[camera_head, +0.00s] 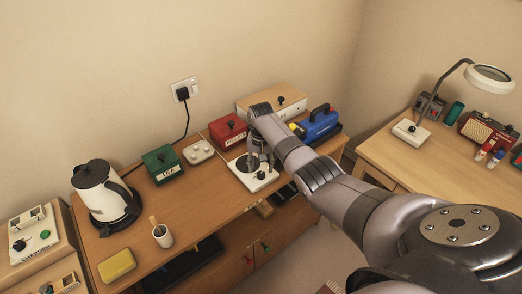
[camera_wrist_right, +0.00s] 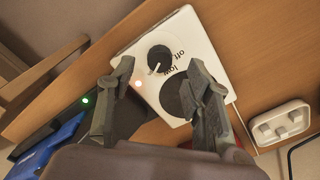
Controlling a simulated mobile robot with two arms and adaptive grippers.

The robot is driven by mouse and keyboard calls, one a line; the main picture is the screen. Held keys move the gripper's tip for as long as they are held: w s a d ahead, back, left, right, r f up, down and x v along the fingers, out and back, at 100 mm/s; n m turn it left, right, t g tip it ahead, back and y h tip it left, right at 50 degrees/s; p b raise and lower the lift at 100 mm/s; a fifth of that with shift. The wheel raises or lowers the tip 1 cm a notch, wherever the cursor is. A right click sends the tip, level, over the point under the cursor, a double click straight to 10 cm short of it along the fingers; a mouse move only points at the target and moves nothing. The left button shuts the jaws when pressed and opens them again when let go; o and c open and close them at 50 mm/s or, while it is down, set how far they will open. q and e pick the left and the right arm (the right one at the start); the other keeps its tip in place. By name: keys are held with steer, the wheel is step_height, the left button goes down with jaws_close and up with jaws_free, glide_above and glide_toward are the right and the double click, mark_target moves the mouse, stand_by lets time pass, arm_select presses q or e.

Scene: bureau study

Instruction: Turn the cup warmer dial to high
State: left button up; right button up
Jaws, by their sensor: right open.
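The cup warmer is a white plate (camera_head: 243,183) on the wooden desk, below the end of my right arm in the head view. In the right wrist view its white top (camera_wrist_right: 148,42) carries a black dial (camera_wrist_right: 160,56), a dark round pad (camera_wrist_right: 178,97) and a small lit orange light (camera_wrist_right: 138,84). The words "off" and "low" show beside the dial. The dial's pale mark points towards the bottom of the wrist picture, away from "off". My right gripper (camera_wrist_right: 160,68) is open, with the dial between its fingertips in the picture; contact cannot be told. My left gripper is not in view.
A blue case (camera_head: 319,124) stands to the right. A kettle (camera_head: 98,190), a small cup (camera_head: 163,237) and a yellow sponge (camera_head: 117,265) are further left.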

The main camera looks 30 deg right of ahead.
mark_target(261, 173)
step_height(261, 173, up, 8)
steer(key=shift+r, duration=0.25)
stand_by(0.5)
